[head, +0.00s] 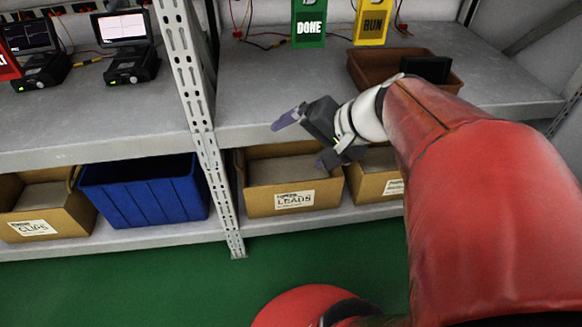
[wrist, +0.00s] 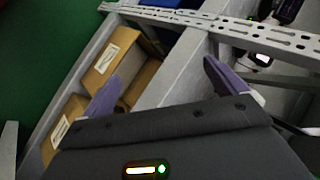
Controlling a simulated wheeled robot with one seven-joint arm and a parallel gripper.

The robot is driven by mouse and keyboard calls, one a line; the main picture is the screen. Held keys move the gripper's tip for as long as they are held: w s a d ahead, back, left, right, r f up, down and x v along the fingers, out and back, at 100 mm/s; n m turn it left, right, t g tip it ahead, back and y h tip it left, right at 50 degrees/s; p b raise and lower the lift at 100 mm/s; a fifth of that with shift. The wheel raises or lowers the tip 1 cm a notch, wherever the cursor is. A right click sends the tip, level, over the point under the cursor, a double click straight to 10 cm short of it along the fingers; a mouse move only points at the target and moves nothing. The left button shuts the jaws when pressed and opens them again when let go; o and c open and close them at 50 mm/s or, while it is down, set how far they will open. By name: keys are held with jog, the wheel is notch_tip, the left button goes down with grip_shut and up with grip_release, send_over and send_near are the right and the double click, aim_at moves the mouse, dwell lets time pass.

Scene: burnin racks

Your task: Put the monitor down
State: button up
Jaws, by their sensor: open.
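My gripper (head: 306,140) is open and empty in front of the right shelf's edge, above the LEADS box. Its two purple fingers stand apart in the wrist view (wrist: 168,62), with nothing between them. A black monitor (head: 428,68) sits in a brown tray (head: 368,75) on the right shelf, to the right of and behind my gripper; my arm partly covers the tray. Two more monitors stand on the left shelf: one with a lit white screen (head: 125,45) and one with a dark screen showing traces (head: 32,52), at the far left.
A green DONE sign (head: 309,25) and a yellow RUN sign (head: 372,24) stand at the shelf's back. A perforated post (head: 185,80) divides the shelves. Below are a LEADS box (head: 293,195), a blue bin (head: 145,195) and a CLIPS box (head: 40,222). The right shelf's left part is clear.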

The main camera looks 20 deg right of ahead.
jog(key=s+a+f+n+g+h, duration=0.2)
jog(key=s+a+n+h, duration=0.2)
jog(key=s+n, duration=0.3)
jog(key=shift+s+a+f+n+h, duration=0.15)
jog(key=shift+s+a+n+h, duration=0.25)
jog(key=shift+s+h, duration=0.35)
